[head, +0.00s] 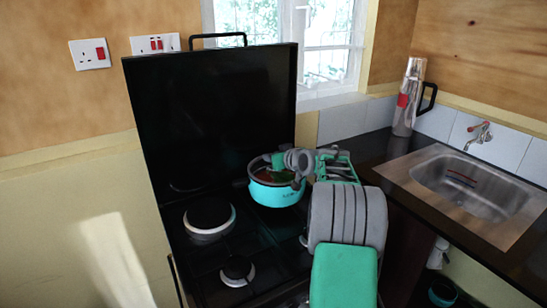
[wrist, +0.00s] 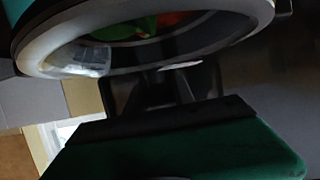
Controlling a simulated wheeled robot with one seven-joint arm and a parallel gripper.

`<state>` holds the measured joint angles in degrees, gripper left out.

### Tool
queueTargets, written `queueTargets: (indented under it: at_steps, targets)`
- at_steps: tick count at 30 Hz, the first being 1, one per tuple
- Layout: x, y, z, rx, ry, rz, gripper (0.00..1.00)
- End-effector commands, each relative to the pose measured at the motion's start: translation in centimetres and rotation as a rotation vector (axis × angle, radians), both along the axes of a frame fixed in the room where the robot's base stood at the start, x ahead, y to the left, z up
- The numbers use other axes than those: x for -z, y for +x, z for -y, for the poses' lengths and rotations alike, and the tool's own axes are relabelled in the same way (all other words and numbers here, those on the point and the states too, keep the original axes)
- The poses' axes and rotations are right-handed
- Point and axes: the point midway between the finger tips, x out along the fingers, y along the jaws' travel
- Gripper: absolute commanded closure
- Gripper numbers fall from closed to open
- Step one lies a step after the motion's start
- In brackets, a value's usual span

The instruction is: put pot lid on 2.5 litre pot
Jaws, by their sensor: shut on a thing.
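The turquoise 2.5 litre pot (head: 275,195) stands upright on the back right of the black stove. The exact grip point is hidden.
The raised black stove cover (head: 215,110) stands behind the pot. Empty burners (head: 209,218) lie left and in front. A flask (head: 408,98) and sink (head: 465,187) are farther right.

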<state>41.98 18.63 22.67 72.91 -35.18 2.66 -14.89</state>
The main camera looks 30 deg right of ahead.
Motion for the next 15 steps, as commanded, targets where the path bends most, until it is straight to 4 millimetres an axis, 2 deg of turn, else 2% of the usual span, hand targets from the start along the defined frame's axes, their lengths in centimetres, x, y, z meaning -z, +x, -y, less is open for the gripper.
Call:
queueTargets:
  at_steps: [5, 6, 15]
  targets:
    - [-0.19, 0.02, 0.01, 0.0, -0.001, 0.003, 1.0]
    - [-0.2, 0.03, 0.01, 0.001, -0.001, 0.003, 0.67]
    - [-0.09, 0.01, 0.0, 0.0, -0.001, 0.001, 0.45]
